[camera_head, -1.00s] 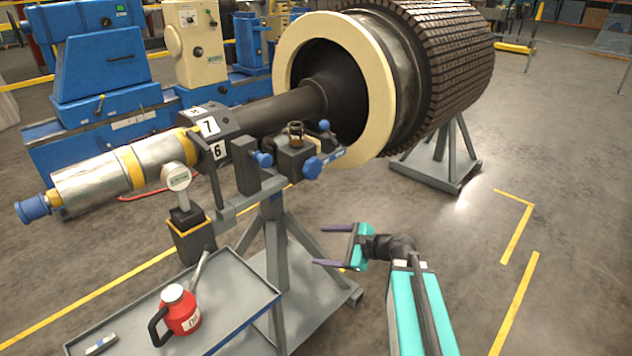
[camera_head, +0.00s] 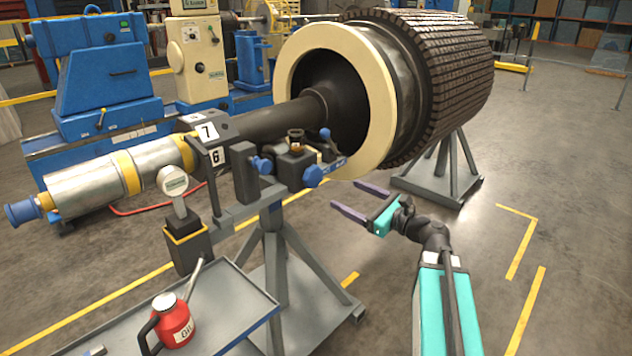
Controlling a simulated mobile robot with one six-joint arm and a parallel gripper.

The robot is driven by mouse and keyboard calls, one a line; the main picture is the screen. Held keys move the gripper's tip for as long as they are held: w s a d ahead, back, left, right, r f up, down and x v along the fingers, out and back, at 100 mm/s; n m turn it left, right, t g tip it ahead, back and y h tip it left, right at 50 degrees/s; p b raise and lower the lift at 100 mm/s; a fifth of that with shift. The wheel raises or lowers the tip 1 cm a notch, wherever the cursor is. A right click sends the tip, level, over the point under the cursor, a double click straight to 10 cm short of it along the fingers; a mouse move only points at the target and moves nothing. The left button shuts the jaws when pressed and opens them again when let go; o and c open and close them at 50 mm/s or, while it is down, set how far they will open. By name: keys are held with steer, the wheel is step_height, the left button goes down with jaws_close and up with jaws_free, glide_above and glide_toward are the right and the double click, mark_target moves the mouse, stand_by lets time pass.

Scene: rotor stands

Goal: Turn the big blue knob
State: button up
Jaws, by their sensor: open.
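A big blue knob (camera_head: 313,176) with a lobed rim sits on the right side of the dark clamp block (camera_head: 291,167) at the top of the stand. A smaller blue knob (camera_head: 261,165) is to its left, and a small blue ball-ended lever (camera_head: 325,134) is above it. My gripper (camera_head: 344,194) is right of and a little below the big knob. Its two purple fingers are apart, empty, and point left towards the knob. There is a gap between the fingertips and the knob in the picture; its depth I cannot tell.
The rotor (camera_head: 440,75) with its cream ring (camera_head: 372,95) is just above my gripper. The grey stand (camera_head: 285,270) has splayed legs. A tray (camera_head: 245,300) with a red oil can (camera_head: 172,322) is at lower left.

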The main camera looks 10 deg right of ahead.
mark_target(317, 180)
steer(key=shift+w+a, duration=0.1)
steer(key=x, duration=1.3)
steer(key=shift+w+a, duration=0.2)
steer(key=shift+c, duration=0.3)
steer(key=c, duration=1)
